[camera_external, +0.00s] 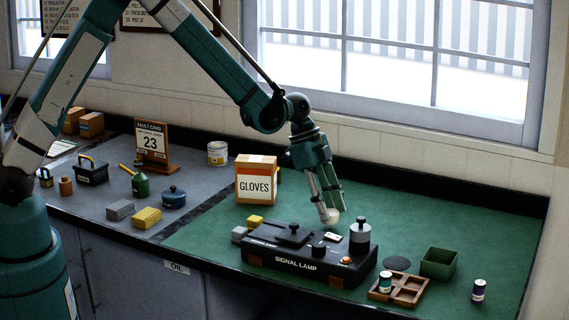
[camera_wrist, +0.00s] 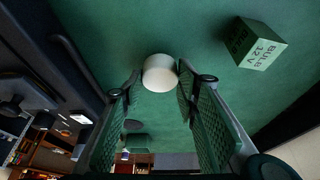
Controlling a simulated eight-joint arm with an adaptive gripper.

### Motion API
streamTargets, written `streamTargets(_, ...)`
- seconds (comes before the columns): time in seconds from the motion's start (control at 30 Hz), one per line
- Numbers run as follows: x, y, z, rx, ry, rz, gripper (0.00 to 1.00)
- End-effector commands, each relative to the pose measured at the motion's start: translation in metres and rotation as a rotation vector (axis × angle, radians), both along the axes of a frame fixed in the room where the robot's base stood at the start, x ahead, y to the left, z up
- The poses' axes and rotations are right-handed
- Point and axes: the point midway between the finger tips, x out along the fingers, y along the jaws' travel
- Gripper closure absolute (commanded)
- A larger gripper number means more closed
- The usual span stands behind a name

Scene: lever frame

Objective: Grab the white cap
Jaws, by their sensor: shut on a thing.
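The white cap (camera_external: 330,216) is a small pale round piece at the tips of my gripper (camera_external: 329,206), above the green mat behind the signal lamp (camera_external: 310,262). In the wrist view the white cap (camera_wrist: 160,72) sits between the two fingertips (camera_wrist: 158,78), touched on both sides. My gripper is shut on it. The signal lamp is a black box with several knobs on top, and a grey cylinder with a dark knob (camera_external: 360,235) stands at its right end.
The gloves box (camera_external: 256,184) stands left of my gripper. A green open bin (camera_external: 438,263) and a wooden tray (camera_external: 405,290) are at the right. A green box marked BULB 12 V (camera_wrist: 258,45) shows in the wrist view. The mat behind the lamp is mostly clear.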

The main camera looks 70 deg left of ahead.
Motion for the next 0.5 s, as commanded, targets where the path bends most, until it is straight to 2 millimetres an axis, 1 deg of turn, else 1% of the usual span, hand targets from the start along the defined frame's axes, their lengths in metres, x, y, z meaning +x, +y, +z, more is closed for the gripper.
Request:
streamTargets(0.3, 0.000, 0.000, 0.043, 0.000, 0.000, 0.000, 0.75)
streamTargets(0.5, 0.000, 0.000, 0.067, 0.000, 0.000, 0.000, 0.75)
